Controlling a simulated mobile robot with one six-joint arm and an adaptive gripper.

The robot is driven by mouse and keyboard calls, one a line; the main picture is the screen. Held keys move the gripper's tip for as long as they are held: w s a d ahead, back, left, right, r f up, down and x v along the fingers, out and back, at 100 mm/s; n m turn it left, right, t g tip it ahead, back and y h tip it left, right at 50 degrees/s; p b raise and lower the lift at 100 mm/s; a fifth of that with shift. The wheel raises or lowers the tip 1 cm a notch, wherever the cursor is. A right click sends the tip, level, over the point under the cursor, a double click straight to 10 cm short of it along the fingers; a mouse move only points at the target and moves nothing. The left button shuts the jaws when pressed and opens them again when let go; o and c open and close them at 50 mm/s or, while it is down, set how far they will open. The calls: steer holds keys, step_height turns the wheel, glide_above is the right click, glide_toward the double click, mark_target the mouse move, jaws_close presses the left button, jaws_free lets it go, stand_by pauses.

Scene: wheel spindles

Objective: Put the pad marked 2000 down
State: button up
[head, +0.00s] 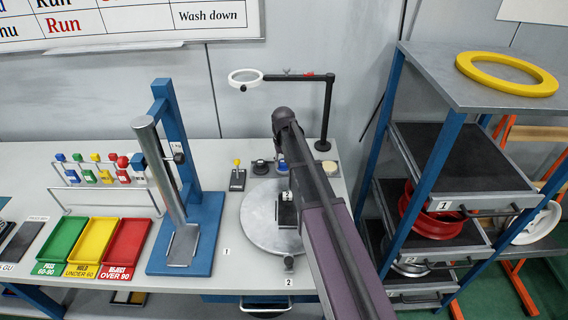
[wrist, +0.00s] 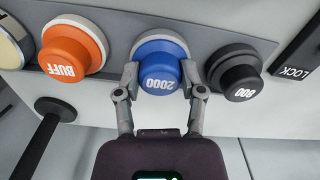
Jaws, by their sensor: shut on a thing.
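The pad marked 2000 (wrist: 159,72) has a blue round knob and a wide pale disc under it. My gripper (wrist: 163,84) has one finger on each side of the knob and is shut on it. The pad sits in line with its neighbours over a dark grey strip (wrist: 205,81); I cannot tell whether it touches the strip. In the head view a bit of the blue pad (head: 281,162) shows beside my arm, which hides most of my gripper.
An orange BUFF pad (wrist: 73,49) and a black 800 pad (wrist: 236,73) stand close on either side. A dark post (wrist: 43,137) stands near. A round grey turntable (head: 257,222) lies in front, and a shelf rack (head: 425,180) stands at the right.

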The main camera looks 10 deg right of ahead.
mark_target(283, 161)
steer(key=shift+f, duration=0.1)
steer(key=o, duration=1)
step_height(283, 161, up, 12)
steer(key=p, duration=1.2)
stand_by(0.5)
steer(key=s, duration=2.4)
steer(key=shift+d, duration=0.15)
